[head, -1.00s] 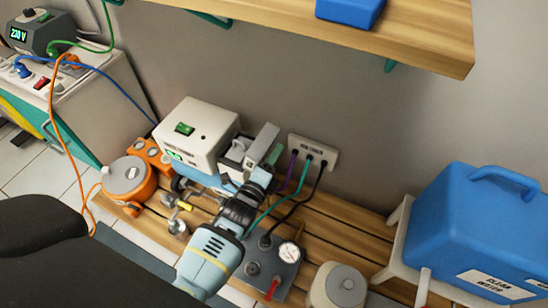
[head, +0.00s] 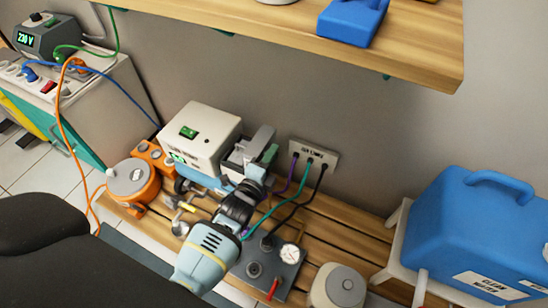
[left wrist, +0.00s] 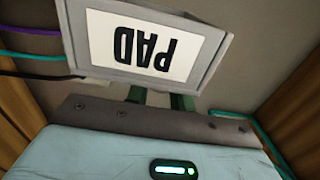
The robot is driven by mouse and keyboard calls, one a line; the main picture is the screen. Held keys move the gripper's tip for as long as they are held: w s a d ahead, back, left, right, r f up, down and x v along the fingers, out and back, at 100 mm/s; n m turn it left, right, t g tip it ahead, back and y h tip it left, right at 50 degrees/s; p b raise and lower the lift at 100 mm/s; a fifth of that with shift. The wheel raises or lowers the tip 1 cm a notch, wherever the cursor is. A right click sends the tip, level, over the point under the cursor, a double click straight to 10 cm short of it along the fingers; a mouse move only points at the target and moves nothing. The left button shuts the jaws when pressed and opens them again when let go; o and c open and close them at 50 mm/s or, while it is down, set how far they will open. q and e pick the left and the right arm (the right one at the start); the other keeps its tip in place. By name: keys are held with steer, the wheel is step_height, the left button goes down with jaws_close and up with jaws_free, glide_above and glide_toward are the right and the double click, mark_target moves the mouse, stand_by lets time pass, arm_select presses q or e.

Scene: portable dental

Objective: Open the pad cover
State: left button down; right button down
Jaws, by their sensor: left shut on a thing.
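The pad cover, a grey flap with a white "PAD" label (left wrist: 152,48), fills the top of the left wrist view, its lettering upside down. In the head view a grey raised flap (head: 263,138) stands on the grey unit right of the white box, apparently this cover. My left gripper (left wrist: 160,99) has its two green fingers close together, shut at the cover's lower edge in the wrist view; the fingertips are hidden behind the flap. In the head view the left gripper (head: 267,158) is beside the flap, and my wrist hides part of the unit. My right gripper is not seen.
The white box (head: 200,138) stands left of the unit on a slatted wooden bench (head: 345,232). A wall socket plate (head: 313,158) with plugged cables is behind. A wooden shelf (head: 420,60) overhangs; a blue water tank (head: 480,230) stands right.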

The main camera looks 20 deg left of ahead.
arm_select(q)
steer(key=shift+a+r+n+p, duration=0.3)
steer(key=shift+a+r+n, duration=0.2)
steer(key=shift+n, duration=0.4)
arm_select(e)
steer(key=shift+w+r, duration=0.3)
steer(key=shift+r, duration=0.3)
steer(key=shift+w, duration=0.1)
arm_select(q)
steer(key=c, duration=1.3)
jaws_free()
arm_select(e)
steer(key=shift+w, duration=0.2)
arm_select(q)
steer(key=shift+s, duration=0.1)
steer(key=s+p, duration=0.2)
steer(key=s, duration=0.5)
steer(key=shift+s+a, duration=0.2)
steer(key=shift+s, duration=0.15)
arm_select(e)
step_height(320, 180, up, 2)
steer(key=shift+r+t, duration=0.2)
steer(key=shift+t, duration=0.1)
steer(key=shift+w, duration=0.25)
